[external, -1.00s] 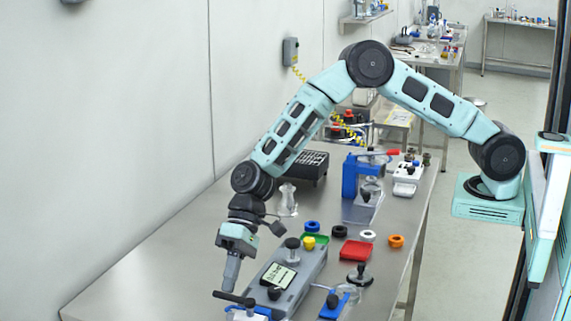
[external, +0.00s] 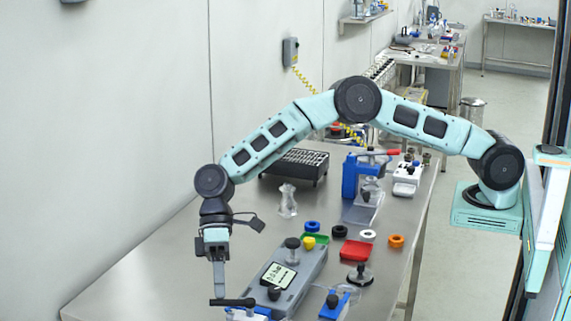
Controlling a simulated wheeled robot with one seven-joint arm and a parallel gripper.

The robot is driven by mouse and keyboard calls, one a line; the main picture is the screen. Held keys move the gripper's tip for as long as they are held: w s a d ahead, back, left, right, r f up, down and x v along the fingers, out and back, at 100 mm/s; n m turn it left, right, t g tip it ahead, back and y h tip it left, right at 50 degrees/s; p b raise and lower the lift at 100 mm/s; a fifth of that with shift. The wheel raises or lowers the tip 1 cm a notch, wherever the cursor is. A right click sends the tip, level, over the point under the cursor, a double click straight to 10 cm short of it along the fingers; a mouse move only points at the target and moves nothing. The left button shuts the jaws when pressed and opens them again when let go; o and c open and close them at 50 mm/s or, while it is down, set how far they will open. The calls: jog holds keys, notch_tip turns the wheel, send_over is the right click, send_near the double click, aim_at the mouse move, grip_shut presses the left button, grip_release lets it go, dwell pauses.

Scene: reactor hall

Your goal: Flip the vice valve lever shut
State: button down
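A black bar-shaped lever (external: 232,302) lies nearly level across the picture at the bottom edge of the external view, above a blue and white fixture (external: 250,314) that the frame partly cuts off. It looks like the vice valve lever, though the valve body is not clear. My gripper (external: 219,291) points down with its fingers right at the lever's left part. They look close together, but whether they touch or hold the bar cannot be told. Another blue stand (external: 350,176) with a red-ended lever (external: 387,152) is farther back on the bench.
A grey device with a display (external: 287,277) is just right of the lever. A red tray (external: 356,251), coloured rings, a clear bottle (external: 288,201) and a black rack (external: 298,165) stand behind. The bench's left side is bare, up to the wall.

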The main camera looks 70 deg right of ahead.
aim_at(216, 301)
jog(key=shift+a+f+n, duration=0.2)
jog(key=shift+a+n, duration=0.1)
jog(key=shift+a, duration=0.05)
jog(key=shift+s+a+g+b, duration=0.15)
jog(key=shift+a+g+b, duration=0.15)
jog(key=shift+a+b, duration=0.55)
jog(key=shift+s+a+n+g+h, duration=0.1)
jog(key=shift+a+n+g+h, duration=0.3)
jog(key=shift+n, duration=0.4)
jog(key=shift+s+a+r+b, duration=0.1)
jog(key=shift+s+a+b, duration=0.5)
jog(key=shift+a, duration=0.25)
jog(key=shift+s+a, duration=0.6)
jog(key=shift+s, duration=0.15)
jog(key=shift+s+a+b, duration=0.1)
jog(key=shift+b, duration=0.2)
jog(key=shift+r, duration=0.15)
jog(key=v, duration=1.7)
jog(key=shift+b, duration=0.3)
